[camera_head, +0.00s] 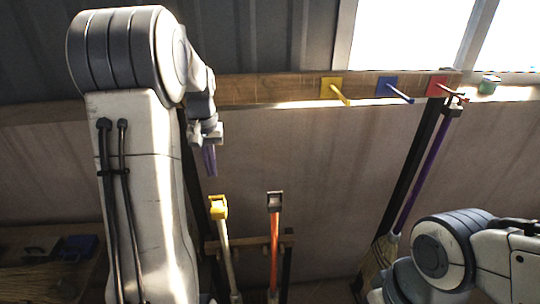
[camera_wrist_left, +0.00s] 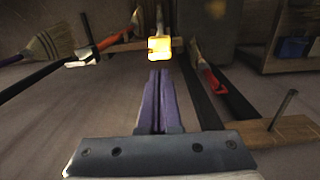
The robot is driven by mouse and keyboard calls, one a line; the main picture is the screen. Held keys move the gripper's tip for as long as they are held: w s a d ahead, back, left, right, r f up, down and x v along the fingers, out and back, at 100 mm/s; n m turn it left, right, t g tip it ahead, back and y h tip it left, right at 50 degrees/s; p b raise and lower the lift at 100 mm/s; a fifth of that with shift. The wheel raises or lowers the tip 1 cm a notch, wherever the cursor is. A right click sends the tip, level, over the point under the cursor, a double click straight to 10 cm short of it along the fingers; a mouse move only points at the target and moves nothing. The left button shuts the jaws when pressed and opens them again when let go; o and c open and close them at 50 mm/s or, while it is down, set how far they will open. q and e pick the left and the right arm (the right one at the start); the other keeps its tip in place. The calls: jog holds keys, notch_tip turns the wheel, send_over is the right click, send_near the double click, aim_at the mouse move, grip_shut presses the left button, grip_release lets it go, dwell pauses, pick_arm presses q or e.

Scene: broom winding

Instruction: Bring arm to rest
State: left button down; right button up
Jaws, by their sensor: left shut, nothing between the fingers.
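My left gripper (camera_head: 210,172) hangs pointing down in front of the wall, at the end of my left arm. Its purple fingers are pressed together with nothing between them; they also show shut in the left wrist view (camera_wrist_left: 158,78). A yellow-capped pole (camera_head: 219,208) stands below and slightly right of the gripper in the head view, apart from it. Its yellow cap shows just beyond the fingertips in the left wrist view (camera_wrist_left: 159,48). My right arm enters at the lower right, but its gripper is out of view.
A wooden rail (camera_head: 270,88) carries yellow (camera_head: 332,88), blue (camera_head: 387,86) and red (camera_head: 437,86) peg plates. A purple-handled broom (camera_head: 421,170) hangs by the red peg. An orange pole (camera_head: 274,245) stands in a low rack. A bench (camera_head: 40,240) is at lower left.

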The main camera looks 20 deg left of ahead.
pick_arm(q)
jog(key=s+d+f+m+b, duration=0.3)
jog(key=d+m, duration=0.1)
jog(key=d, duration=0.8)
jog(key=s+d+f+m+b, duration=0.2)
jog(key=d+f+m+b, duration=0.15)
jog(key=d, duration=0.85)
jog(key=s+d+f+m+b, duration=0.2)
jog(key=s+d, duration=0.3)
jog(key=s, duration=0.3)
jog(key=s+d+f+m+h+b, duration=0.1)
jog(key=s+d+f+m+b, duration=0.2)
jog(key=s, duration=0.5)
jog(key=shift+s+d+f+m, duration=0.15)
jog(key=shift+d+f+m, duration=0.6)
jog(key=shift+d, duration=0.25)
